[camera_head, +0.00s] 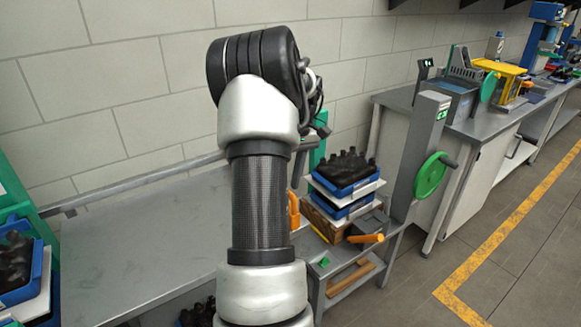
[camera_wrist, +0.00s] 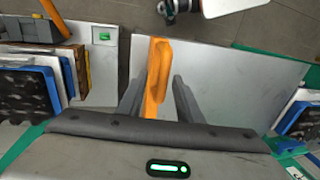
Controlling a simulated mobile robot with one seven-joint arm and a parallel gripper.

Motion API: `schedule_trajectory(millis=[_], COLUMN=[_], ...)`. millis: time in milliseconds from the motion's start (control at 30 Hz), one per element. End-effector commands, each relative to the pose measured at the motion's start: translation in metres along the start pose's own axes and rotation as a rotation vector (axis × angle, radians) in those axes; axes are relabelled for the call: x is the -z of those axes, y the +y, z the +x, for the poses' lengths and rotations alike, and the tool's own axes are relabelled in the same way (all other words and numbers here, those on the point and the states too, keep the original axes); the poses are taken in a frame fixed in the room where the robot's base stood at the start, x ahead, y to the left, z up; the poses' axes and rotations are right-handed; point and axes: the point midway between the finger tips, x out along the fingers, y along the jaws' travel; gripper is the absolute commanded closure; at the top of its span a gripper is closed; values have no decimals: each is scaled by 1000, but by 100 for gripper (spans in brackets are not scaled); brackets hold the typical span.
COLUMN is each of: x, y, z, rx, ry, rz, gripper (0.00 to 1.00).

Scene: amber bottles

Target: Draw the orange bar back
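An upright orange bar (camera_wrist: 156,72) shows in the middle of the wrist view, over a grey surface. My gripper (camera_wrist: 159,84) is open, with one dark finger on each side of the bar. The left finger looks close to it and a gap shows on the right; I cannot tell whether either touches. In the head view an orange bar (camera_head: 293,210) shows just right of my arm, partly hidden. My arm hides most of the gripper there. A second orange bar (camera_head: 368,238) lies on a grey box at the right; it also shows in the wrist view (camera_wrist: 58,18).
Stacked blue trays with dark parts (camera_head: 345,168) stand right of my arm. A grey post with a green wheel (camera_head: 431,175) stands beyond. The grey bench top (camera_head: 140,240) at left is clear. Another blue tray (camera_head: 20,275) stands at far left.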

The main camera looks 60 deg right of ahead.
Motion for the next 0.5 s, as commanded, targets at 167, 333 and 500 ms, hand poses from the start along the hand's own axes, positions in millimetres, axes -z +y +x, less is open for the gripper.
schedule_trajectory(millis=[167,333,500], x=[0,0,0], y=[0,0,1], z=[-25,-66,-109], rx=[-2,-3,-4], ry=[3,5,4], rz=[0,0,1], gripper=[67,67,67])
